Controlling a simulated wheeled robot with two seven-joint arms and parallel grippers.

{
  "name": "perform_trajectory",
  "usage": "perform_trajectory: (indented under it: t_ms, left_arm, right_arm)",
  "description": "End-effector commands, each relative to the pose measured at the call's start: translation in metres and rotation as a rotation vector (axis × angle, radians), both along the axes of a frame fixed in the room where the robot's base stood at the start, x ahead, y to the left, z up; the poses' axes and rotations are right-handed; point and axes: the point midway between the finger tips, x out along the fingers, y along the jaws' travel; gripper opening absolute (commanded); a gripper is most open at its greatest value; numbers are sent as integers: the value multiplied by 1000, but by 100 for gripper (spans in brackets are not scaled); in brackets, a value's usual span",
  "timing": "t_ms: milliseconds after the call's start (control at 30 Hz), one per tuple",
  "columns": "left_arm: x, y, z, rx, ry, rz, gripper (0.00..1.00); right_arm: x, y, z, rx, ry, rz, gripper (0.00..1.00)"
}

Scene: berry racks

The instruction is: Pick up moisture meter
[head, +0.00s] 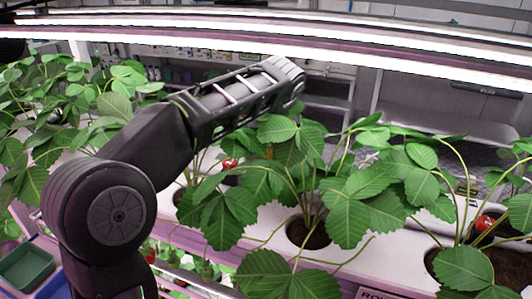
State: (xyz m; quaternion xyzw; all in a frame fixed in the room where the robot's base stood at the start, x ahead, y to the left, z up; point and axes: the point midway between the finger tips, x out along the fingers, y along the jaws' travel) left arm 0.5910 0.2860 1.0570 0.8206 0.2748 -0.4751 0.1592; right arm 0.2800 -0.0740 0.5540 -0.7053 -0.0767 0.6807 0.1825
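I cannot make out a moisture meter for certain in the head view. A small dark and yellowish item (465,187) shows among the leaves at the right, too small to identify. One of my arms comes in from the lower left and reaches up over the plants to the upper middle. No gripper fingers show on it. My other arm is not in view.
Strawberry plants (370,190) grow from holes in a white trough (405,258). Red berries hang at the middle (230,163) and right (484,223). Bright light bars (300,48) cross above. A green tray (27,266) and a blue tray (55,288) stand at lower left.

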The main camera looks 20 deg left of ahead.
Motion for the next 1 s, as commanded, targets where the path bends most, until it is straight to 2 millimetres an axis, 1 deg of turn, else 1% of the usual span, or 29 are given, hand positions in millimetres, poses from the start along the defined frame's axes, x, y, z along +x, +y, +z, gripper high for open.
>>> perform_trajectory:
  t_ms: [33, 167, 667, 867, 1000]
  left_arm:
    - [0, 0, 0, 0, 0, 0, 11]
    - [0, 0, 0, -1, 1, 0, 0]
    - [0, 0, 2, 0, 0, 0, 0]
    - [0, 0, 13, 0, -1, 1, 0]
    - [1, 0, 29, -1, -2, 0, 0]
  right_arm:
    - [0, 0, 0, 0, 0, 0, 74]
    - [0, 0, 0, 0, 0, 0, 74]
    - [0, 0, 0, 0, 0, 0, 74]
    - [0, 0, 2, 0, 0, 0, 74]
    - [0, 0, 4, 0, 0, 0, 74]
